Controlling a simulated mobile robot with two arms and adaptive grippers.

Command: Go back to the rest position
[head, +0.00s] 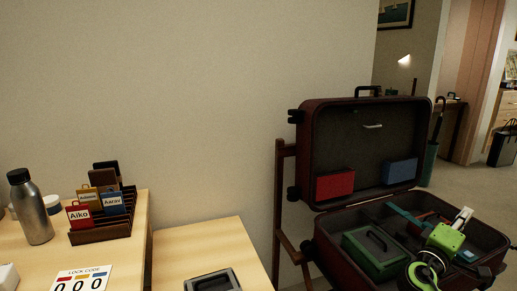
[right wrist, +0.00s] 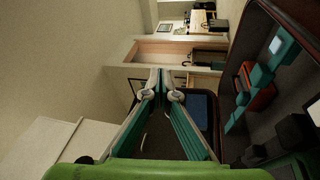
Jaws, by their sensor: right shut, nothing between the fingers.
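My right gripper (head: 405,214) has a lime green body and teal fingers. It is over the open suitcase (head: 305,150) at the right of the head view. In the right wrist view its fingertips (right wrist: 161,83) are close together with nothing between them. The suitcase's dark red lid stands upright, with a red box (head: 335,185) and a blue box (head: 399,172) against its inside. A green case (head: 372,252) with a dark handle lies in the base. My arm hides part of the base. My left gripper is not in view.
A light wooden table stands at the left with a steel bottle (head: 34,212), a card rack (head: 98,234) and a lock code sheet (head: 84,279). A grey case (head: 212,281) is at the front edge of the picture. A doorway opens at the back right.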

